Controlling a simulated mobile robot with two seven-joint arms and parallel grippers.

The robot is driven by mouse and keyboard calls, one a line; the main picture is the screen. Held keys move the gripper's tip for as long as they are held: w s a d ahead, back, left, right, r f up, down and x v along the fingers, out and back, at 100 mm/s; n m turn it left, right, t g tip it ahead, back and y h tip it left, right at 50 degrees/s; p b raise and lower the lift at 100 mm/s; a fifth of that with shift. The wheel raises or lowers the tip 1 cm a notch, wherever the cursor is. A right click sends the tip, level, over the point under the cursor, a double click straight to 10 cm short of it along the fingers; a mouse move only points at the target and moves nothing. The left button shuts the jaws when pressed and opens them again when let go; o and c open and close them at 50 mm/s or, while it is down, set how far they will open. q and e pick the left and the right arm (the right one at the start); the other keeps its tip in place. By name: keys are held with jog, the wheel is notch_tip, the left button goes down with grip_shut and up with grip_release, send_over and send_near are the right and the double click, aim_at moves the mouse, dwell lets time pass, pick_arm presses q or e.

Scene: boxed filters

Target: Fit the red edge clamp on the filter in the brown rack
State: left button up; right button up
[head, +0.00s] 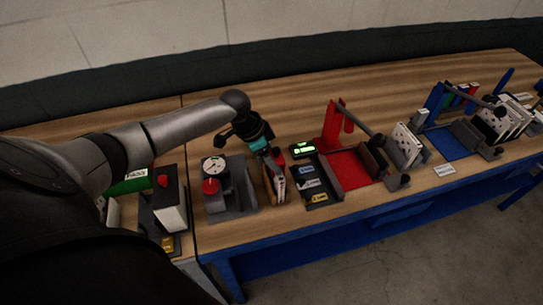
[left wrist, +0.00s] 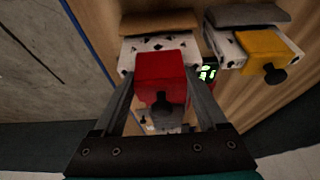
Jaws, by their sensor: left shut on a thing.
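My left gripper (head: 272,158) is above the tan-brown rack (head: 267,189) in the head view. In the left wrist view, its two fingers (left wrist: 160,92) are shut on the red edge clamp (left wrist: 160,72), which has a dark round knob below. A white filter (left wrist: 132,52) with black marks lies just beyond the clamp, in front of the brown rack's wall (left wrist: 160,22). The clamp overlaps the filter's near edge in the picture; I cannot tell whether they touch. The clamp hides the filter's middle. My right gripper is not in view.
A second filter (left wrist: 229,50) with a yellow clamp (left wrist: 265,50) stands by a grey rack (left wrist: 247,14). A gauge device (head: 215,167) stands left of the brown rack. A labelled dark tray (head: 318,187) and a red fixture (head: 347,170) stand to the right.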

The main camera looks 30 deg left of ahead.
pick_arm(q)
jog(key=shift+f, duration=0.3)
jog(key=o, duration=1.3)
jog(key=shift+s, duration=0.1)
jog(key=shift+o, duration=0.2)
jog(key=v, duration=1.5)
jog(key=shift+r, duration=0.2)
jog(key=shift+a+r, duration=0.1)
